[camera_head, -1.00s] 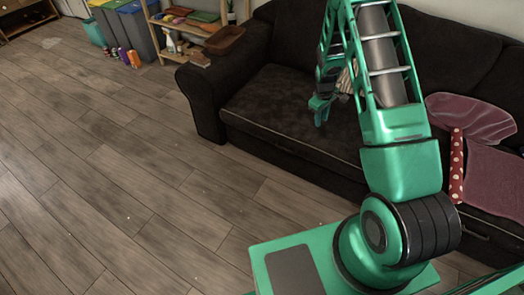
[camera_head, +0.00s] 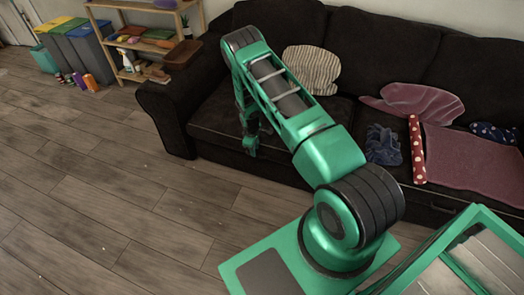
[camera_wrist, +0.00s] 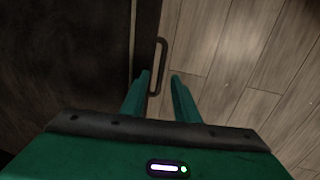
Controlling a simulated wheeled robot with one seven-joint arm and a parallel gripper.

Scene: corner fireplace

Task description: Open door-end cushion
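The dark sofa (camera_head: 262,168) has a long seat, and its left seat cushion (camera_head: 215,112) lies at the end nearer the doorway side of the room. My gripper (camera_head: 250,143) hangs in front of that cushion's front edge, near the sofa's left arm. In the wrist view my gripper (camera_wrist: 160,76) is open, with its two green fingers apart. A dark bar handle (camera_wrist: 164,60) on the sofa front (camera_wrist: 118,50) shows in the gap between and beyond the fingertips. I cannot tell whether either finger touches it. The sofa front looks closed.
A striped pillow (camera_head: 312,70), a blue cloth (camera_head: 382,145), a red dotted roll (camera_head: 416,150) and a mauve blanket (camera_head: 475,165) lie on the sofa. A wooden shelf (camera_head: 150,85) and bins (camera_head: 92,50) stand at the upper left.

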